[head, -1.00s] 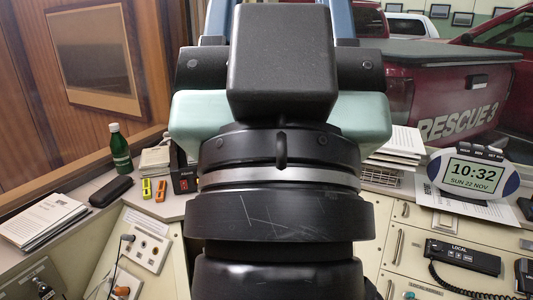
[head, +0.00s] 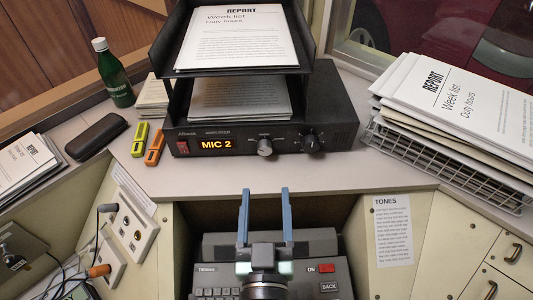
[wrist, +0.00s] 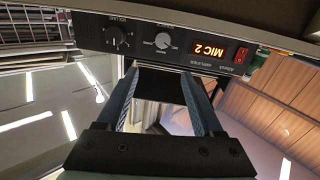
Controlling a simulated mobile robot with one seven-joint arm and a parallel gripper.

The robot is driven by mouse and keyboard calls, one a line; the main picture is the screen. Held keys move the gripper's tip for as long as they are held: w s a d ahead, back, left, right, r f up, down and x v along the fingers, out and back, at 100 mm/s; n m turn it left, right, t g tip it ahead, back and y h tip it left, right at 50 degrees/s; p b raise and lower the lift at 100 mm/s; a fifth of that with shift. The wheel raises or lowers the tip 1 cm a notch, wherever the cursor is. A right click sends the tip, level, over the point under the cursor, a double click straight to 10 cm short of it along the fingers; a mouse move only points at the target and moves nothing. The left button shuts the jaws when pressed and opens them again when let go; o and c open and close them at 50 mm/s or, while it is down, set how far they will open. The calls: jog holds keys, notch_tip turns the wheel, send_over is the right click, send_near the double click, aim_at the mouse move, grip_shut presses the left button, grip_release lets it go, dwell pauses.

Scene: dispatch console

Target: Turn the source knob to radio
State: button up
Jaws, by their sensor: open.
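A black amplifier (head: 340,115) stands on the console shelf, its display (head: 216,145) lit "MIC 2". The silver source knob (head: 264,147) is right of the display, and the dark volume knob (head: 311,142) is further right. My gripper (head: 265,192) is open and empty, its two blue fingers pointing toward the amplifier, roughly in line with the source knob and apart from it. In the wrist view the amplifier appears upside down, with the source knob (wrist: 163,41) just beyond my open gripper (wrist: 160,72).
Paper trays (head: 240,72) sit on top of the amplifier. A wire basket of reports (head: 440,150) is to its right. Orange and yellow markers (head: 155,145), a black case (head: 96,136) and a green bottle (head: 113,75) are to its left. A keyboard unit (head: 320,285) lies below.

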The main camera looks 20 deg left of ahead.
aim_at(265, 152)
jog(key=p+x, duration=0.1)
jog(key=x, duration=0.3)
jog(key=f+p+x, duration=0.1)
jog(key=x, duration=0.2)
jog(key=f+p+x, duration=0.1)
jog(key=p+x, duration=0.1)
jog(key=x, duration=0.2)
jog(key=shift+w+a, duration=0.3)
